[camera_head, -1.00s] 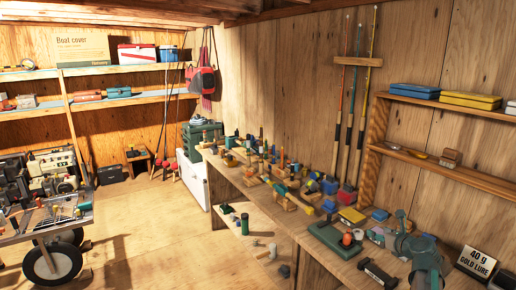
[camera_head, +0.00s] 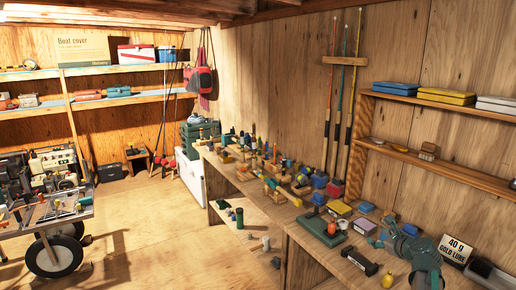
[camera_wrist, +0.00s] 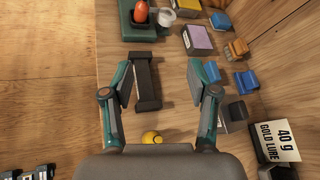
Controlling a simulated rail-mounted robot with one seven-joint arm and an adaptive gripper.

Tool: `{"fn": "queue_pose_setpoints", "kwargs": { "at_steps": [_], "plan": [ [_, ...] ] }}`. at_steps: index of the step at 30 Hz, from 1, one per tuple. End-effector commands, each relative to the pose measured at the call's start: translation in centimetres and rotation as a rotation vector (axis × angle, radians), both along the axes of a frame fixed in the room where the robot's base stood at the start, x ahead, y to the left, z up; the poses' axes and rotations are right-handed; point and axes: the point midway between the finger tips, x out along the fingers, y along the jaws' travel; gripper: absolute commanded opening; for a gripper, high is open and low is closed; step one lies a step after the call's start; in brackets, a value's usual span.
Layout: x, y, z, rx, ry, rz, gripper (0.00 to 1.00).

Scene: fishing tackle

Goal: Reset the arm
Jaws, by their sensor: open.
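My gripper (camera_wrist: 160,82) is open, with its two teal-and-grey fingers spread wide and nothing held between them. In the wrist view it looks down on the wooden bench top (camera_wrist: 175,115). A dark bar-shaped piece (camera_wrist: 147,80) lies on the bench below, nearer the left finger. A small yellow round piece (camera_wrist: 152,137) lies below, close to the palm. In the head view my teal-grey gripper and wrist (camera_head: 418,250) show at the lower right over the bench, beside the dark bar (camera_head: 359,262); the fingertips are hard to make out there.
A green base with an orange-red piece (camera_head: 322,229) and small boxes stand further along the bench. A "40 g GOLD LURE" sign (camera_head: 455,250) stands right of my gripper. Fishing rods (camera_head: 340,120) and a shelf (camera_head: 440,165) line the wall. A wheeled cart (camera_head: 50,225) stands left; open floor lies between.

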Motion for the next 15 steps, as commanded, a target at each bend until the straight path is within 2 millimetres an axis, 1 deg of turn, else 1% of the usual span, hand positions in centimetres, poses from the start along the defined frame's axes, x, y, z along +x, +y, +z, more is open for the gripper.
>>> {"fn": "queue_pose_setpoints", "kwargs": {
  "at_steps": [2,4,5,7,8,9,11,12,14,15],
  "plan": [
    [-0.6,0.2,-0.6,-0.106,0.011,0.055,0.59],
    [-1.4,0.4,-2.0,-0.215,0.031,0.121,0.59],
    [-1.8,0.5,-2.8,-0.267,0.043,0.153,0.59],
    [-3.0,1.3,-5.7,-0.401,0.083,0.257,0.59],
    [-3.6,1.8,-7.4,-0.462,0.103,0.312,0.59],
    [-4.6,2.7,-9.9,-0.544,0.133,0.395,0.59],
    [-6.2,4.1,-13.8,-0.653,0.174,0.528,0.59],
    [-7.2,5.1,-16.2,-0.714,0.197,0.615,0.59],
    [-9.0,6.6,-19.7,-0.796,0.229,0.745,0.59],
    [-10.2,7.7,-22.0,-0.840,0.248,0.833,0.59]
  ]
}}
